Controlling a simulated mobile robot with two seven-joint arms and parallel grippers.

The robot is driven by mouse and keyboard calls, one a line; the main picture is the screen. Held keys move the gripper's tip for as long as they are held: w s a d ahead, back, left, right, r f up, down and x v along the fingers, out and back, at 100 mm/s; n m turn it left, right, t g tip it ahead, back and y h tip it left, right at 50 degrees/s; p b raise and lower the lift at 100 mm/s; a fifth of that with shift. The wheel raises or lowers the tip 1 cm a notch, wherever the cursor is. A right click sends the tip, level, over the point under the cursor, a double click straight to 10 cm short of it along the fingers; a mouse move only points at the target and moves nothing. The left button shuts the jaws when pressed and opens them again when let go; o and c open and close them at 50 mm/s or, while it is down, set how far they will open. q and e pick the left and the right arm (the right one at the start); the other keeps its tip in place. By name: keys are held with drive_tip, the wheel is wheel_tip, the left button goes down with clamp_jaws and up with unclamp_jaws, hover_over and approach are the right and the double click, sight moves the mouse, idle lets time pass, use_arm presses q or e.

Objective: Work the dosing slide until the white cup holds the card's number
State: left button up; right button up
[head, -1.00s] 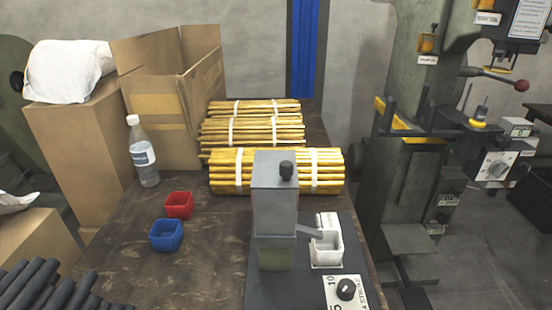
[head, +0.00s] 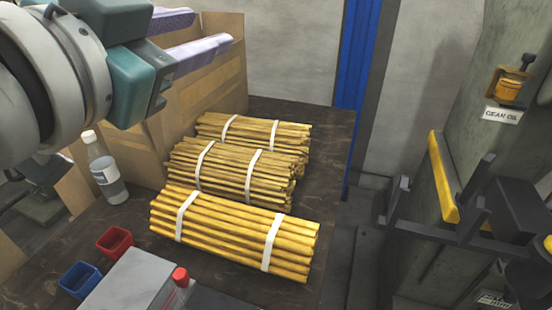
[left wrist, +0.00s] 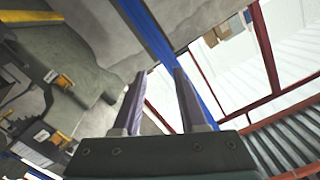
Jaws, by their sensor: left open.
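The dosing device (head: 125,285) shows only as a grey box top with a red knob (head: 180,277) at the bottom edge of the head view. Its lower part is cut off. The white cup and the card are not in the head view now. My left gripper (head: 210,28) is at the upper left, high above the table by the cardboard box, well away from the device. Its two lavender fingers are apart with nothing between them. The left wrist view also shows the open, empty fingers (left wrist: 159,74), with wall and a blue post beyond. My right gripper is not in view.
Bundles of yellow rods (head: 235,232) lie across the table. A red bin (head: 115,243) and a blue bin (head: 80,280) stand left of the device. A bottle (head: 105,170) and a cardboard box (head: 215,90) stand behind. A green press (head: 480,150) stands at right.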

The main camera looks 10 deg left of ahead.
use_arm(q)
drive_tip(key=s+d+r+m+g+h+b, duration=0.15)
drive_tip(key=d+r+m+h, duration=0.25)
drive_tip(key=d+m+h, duration=0.4)
drive_tip(key=s+d+r+m+g+h+b, duration=0.1)
drive_tip(key=s+d+r+m+h+b, duration=0.2)
drive_tip(key=d+m+h, duration=0.5)
wheel_tip(320, 180, down, 2)
drive_tip(key=s+d+m+g+h+b, duration=0.15)
drive_tip(key=m+g+h, duration=0.25)
drive_tip(key=m+g, duration=0.45)
drive_tip(key=m+g+y+b, duration=0.6)
drive_tip(key=m+y+b, duration=0.3)
drive_tip(key=y, duration=1.2)
hover_over(178, 275)
wheel_tip(178, 275, down, 28)
drive_tip(key=r, duration=0.1)
wheel_tip(178, 275, down, 10)
drive_tip(key=shift+b, duration=0.6)
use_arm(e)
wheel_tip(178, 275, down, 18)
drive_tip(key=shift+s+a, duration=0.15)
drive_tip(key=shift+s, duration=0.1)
